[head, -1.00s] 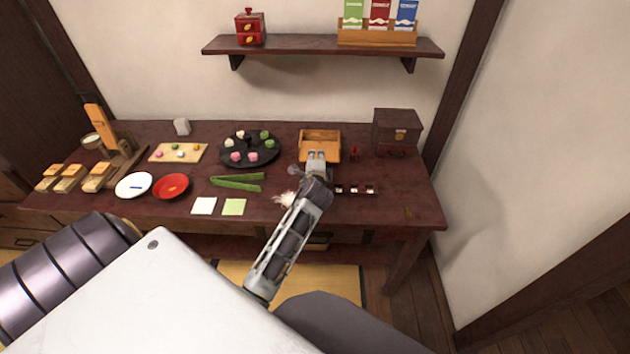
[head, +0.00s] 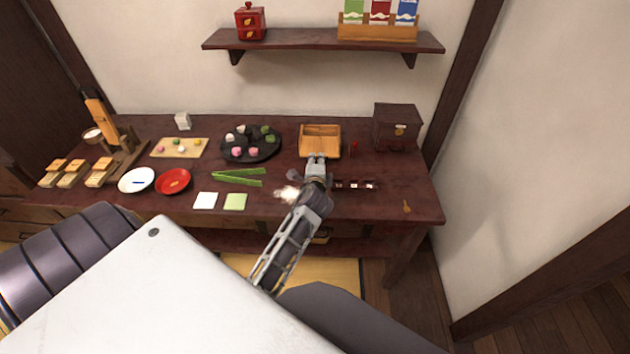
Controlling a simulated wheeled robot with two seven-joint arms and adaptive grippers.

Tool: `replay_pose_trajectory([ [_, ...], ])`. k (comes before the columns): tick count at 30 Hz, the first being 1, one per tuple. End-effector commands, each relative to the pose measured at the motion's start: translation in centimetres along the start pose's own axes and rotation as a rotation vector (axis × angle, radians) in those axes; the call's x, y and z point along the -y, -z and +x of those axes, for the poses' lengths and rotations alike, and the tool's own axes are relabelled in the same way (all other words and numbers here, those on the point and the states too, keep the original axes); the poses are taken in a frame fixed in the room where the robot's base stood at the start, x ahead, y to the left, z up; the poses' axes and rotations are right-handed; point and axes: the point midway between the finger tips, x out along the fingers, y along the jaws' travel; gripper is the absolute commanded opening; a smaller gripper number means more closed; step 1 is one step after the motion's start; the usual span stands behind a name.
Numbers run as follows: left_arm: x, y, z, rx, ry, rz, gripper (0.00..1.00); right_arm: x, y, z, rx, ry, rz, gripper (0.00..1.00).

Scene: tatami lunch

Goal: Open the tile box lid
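A dark brown box with a gold emblem (head: 396,128) stands at the back right of the table in the head view. Its top looks closed, and it seems to be the tile box. A light wooden open box (head: 320,138) stands left of it. My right gripper is not in view.
A dark strip with small pieces (head: 355,184) lies right of my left gripper. A round black plate with sweets (head: 238,156) and green tongs (head: 238,178) lie to the left. A small golden object (head: 407,207) is near the front right corner. A wall shelf (head: 322,42) hangs above.

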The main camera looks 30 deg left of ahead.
Motion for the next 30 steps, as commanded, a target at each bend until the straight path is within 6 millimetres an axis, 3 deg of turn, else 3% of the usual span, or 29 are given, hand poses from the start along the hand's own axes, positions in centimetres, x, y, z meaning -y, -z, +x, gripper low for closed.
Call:
replay_pose_trajectory([
  [30,-0.3,0.0,-4.3,-0.001,-0.001,-0.001,0.29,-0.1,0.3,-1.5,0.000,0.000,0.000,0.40],
])
